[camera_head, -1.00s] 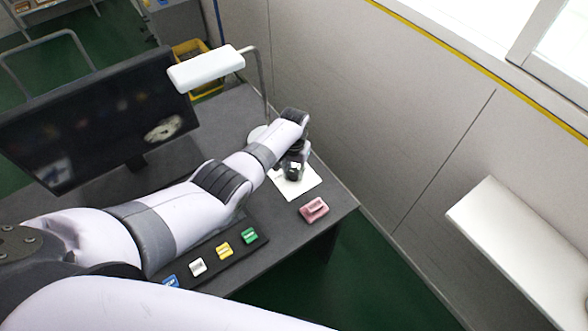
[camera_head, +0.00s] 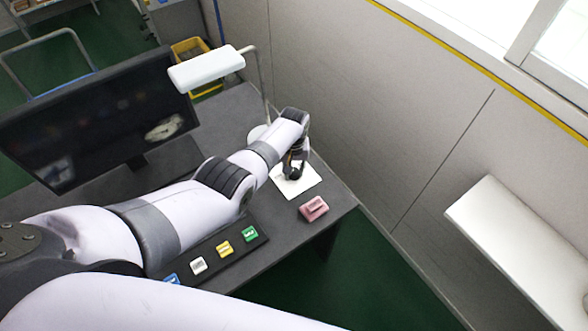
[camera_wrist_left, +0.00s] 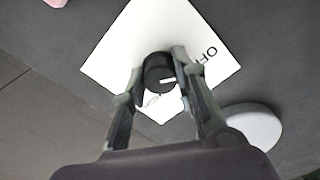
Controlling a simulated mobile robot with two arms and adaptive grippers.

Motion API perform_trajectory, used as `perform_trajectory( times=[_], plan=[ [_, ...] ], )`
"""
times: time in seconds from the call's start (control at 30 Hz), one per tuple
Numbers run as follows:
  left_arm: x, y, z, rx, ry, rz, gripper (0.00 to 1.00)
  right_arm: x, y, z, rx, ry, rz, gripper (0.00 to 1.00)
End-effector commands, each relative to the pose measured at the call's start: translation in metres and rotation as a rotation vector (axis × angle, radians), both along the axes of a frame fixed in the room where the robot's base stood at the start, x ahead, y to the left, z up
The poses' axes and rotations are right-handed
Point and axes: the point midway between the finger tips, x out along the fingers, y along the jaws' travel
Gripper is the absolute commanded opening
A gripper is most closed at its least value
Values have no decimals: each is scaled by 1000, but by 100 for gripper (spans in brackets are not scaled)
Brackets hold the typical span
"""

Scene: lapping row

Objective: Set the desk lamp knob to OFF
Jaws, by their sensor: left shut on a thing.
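The desk lamp (camera_head: 207,68) has a white rectangular head on a grey bent post, and its round white base (camera_wrist_left: 254,127) shows in the left wrist view. A white label plate (camera_head: 305,184) lies on the desk, and it also shows in the left wrist view (camera_wrist_left: 118,52). Black OFF lettering is at its right side; other lettering is partly hidden. The dark round knob (camera_wrist_left: 158,72) stands on the plate and bears a white mark pointing to the right. My left gripper (camera_head: 293,173) is shut on the knob, one finger on each side. My right gripper is not in view.
A pink block (camera_head: 313,208) lies near the desk's right corner. A dark strip with several coloured blocks (camera_head: 223,249) lies along the front edge. A black monitor (camera_head: 90,115) stands at the left. A wall runs close behind the desk.

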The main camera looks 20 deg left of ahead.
Motion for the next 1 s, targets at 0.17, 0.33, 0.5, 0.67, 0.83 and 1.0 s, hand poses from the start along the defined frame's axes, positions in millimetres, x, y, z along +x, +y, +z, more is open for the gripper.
perform_trajectory(
  times=[0.17,0.33,0.5,0.67,0.83,1.0],
  plan=[
    [1,0,1,0,-2,2,0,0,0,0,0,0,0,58],
    [1,0,1,0,-2,1,33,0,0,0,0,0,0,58],
    [0,0,0,-1,-1,0,44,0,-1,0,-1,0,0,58],
    [0,0,0,0,0,0,47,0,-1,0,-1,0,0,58],
    [0,0,0,0,0,0,47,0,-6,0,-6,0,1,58],
    [1,0,7,-2,-2,0,47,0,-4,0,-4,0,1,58]
  ],
)
